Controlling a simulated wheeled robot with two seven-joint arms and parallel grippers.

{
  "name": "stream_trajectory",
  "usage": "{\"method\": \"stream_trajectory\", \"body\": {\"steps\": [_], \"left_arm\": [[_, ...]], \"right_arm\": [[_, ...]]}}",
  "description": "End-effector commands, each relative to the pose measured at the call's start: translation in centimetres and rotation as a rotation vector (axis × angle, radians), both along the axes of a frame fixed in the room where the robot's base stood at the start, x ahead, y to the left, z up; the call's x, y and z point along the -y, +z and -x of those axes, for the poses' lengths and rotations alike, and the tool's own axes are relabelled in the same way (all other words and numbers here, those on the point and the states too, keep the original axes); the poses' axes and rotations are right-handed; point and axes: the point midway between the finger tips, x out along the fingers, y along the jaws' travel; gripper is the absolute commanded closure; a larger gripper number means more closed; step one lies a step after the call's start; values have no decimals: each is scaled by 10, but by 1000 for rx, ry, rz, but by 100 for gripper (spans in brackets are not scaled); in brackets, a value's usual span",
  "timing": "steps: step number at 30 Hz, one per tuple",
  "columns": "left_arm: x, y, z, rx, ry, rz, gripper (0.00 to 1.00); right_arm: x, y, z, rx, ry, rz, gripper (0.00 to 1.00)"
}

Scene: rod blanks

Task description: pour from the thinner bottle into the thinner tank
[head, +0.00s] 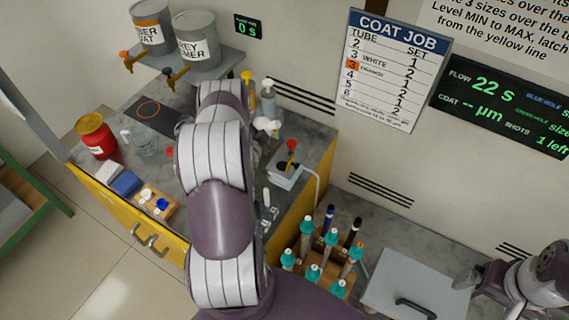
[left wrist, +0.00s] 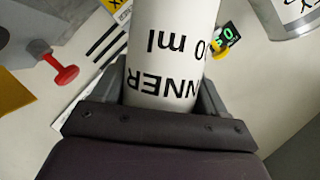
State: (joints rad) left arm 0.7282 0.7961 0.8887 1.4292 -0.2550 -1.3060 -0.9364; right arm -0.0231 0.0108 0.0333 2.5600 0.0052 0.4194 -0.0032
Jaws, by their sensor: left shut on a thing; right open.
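A white bottle (left wrist: 172,45) with black lettering ending "NNER" and "0 ml" fills the middle of the left wrist view; its lettering appears upside down. My left gripper (left wrist: 165,100) is shut on it, with a finger on either side. In the head view my left arm hides this gripper and the bottle. My right gripper (head: 468,276) is open and empty at the lower right, beside a grey lid. Two grey tanks stand on a shelf, one with an orange tap (head: 152,24) and one labelled "IMER" (head: 198,42). I cannot make out a tank marked thinner.
Small bottles with yellow (head: 247,88) and white (head: 268,100) caps stand behind my left arm. A red jar (head: 95,136) is at the bench's left. A grey box with a red knob (head: 288,168) is at the right. A rack (head: 318,264) holds several teal-topped tools.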

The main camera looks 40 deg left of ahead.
Motion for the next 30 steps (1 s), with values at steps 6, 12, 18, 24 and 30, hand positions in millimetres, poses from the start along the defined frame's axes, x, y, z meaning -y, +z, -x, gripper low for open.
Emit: {"method": "stream_trajectory", "body": {"steps": [6,12,18,24,30], "left_arm": [[0,1,0,1,-1,-12,73],[0,1,0,0,-1,-13,73],[-2,1,0,-4,0,-46,73],[-3,3,0,-10,0,-71,73],[-3,3,0,-9,0,-71,73]], "right_arm": [[0,-1,0,0,0,0,0],[0,-1,0,0,0,0,0],[0,-6,0,0,0,0,0],[0,-7,0,0,0,0,0],[0,-7,0,0,0,0,0]]}}
